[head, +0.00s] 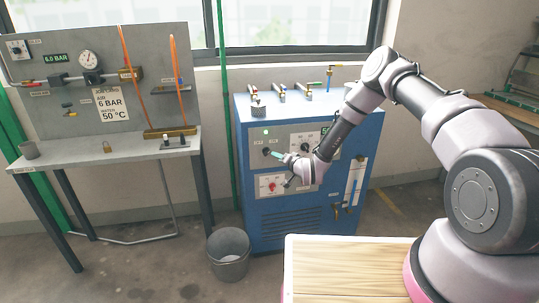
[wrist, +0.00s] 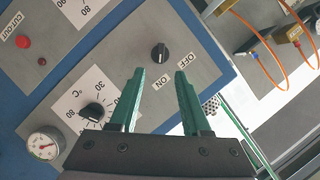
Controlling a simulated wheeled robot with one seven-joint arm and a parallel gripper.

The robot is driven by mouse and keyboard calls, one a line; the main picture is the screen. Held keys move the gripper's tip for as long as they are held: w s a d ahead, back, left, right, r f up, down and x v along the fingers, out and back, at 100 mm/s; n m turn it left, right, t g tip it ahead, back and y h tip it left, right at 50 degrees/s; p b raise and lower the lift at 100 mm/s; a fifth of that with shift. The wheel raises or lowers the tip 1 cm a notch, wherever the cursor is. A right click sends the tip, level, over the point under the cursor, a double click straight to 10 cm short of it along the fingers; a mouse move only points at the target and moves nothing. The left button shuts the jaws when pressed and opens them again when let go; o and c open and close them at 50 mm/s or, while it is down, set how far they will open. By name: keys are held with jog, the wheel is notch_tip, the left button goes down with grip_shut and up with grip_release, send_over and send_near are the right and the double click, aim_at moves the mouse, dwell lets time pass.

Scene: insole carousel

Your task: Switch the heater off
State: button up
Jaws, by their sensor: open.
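The heater is a blue cabinet (head: 300,215) with grey control panels, standing against the wall below the window. In the wrist view, a black rotary knob (wrist: 160,53) with OFF and ON labels sits on its panel. I cannot tell which label it points to. A green lamp (head: 266,132) on the panel looks lit. My gripper (head: 279,156) is in front of the upper panel. In the wrist view, its two green fingers (wrist: 159,73) are spread and empty, with the knob just beyond and between the tips. They do not appear to touch it.
Close by on the panel are a temperature dial (wrist: 92,110), a round gauge (wrist: 43,145) and a red CUTOUT button (wrist: 23,42). A grey bin (head: 229,255) stands before the cabinet's left side. A workbench (head: 100,160) is at left, a wooden top (head: 340,265) in front.

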aim_at(268, 153)
jog(key=x, duration=0.9)
jog(key=shift+w+a, duration=0.2)
grip_shut()
